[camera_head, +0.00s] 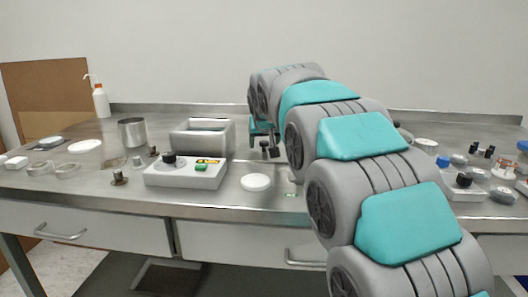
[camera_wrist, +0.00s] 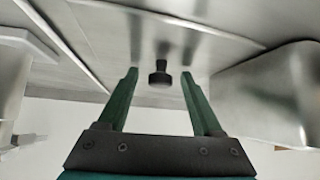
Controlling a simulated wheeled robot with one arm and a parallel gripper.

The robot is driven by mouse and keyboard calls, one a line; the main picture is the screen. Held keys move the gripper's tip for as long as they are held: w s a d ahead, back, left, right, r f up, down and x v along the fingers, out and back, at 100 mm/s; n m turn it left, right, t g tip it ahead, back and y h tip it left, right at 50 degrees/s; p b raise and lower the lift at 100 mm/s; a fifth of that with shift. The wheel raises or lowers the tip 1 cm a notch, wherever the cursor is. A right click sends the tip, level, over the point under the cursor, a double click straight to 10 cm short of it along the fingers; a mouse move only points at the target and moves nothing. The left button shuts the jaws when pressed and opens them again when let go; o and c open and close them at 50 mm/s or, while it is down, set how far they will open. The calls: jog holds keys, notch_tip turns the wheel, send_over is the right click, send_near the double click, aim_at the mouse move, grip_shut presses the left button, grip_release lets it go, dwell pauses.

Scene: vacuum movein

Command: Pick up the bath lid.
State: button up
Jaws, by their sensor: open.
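The bath lid shows in the wrist view as a pale metal surface with a dark knob (camera_wrist: 160,78) on a short stem. My gripper (camera_wrist: 159,73) is open, with one green finger on each side of the knob and a gap on both sides. I cannot tell from this view how far the knob lies beyond the fingertips. In the head view my gripper (camera_head: 263,140) is low over the bench, right of the grey open-topped bath (camera_head: 186,141), partly hidden by my arm. The lid's outline is mostly hidden there.
The steel bench (camera_head: 120,197) carries a control box (camera_head: 185,177) with a black knob, a white disc (camera_head: 256,182), a metal beaker (camera_head: 132,133) and a wash bottle (camera_head: 101,101). Several small parts crowd the right end (camera_head: 465,182). A metal wall (camera_wrist: 265,95) stands close right in the wrist view.

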grip_shut()
dwell(0.3)
jog(key=shift+r, duration=0.1)
dwell(0.4)
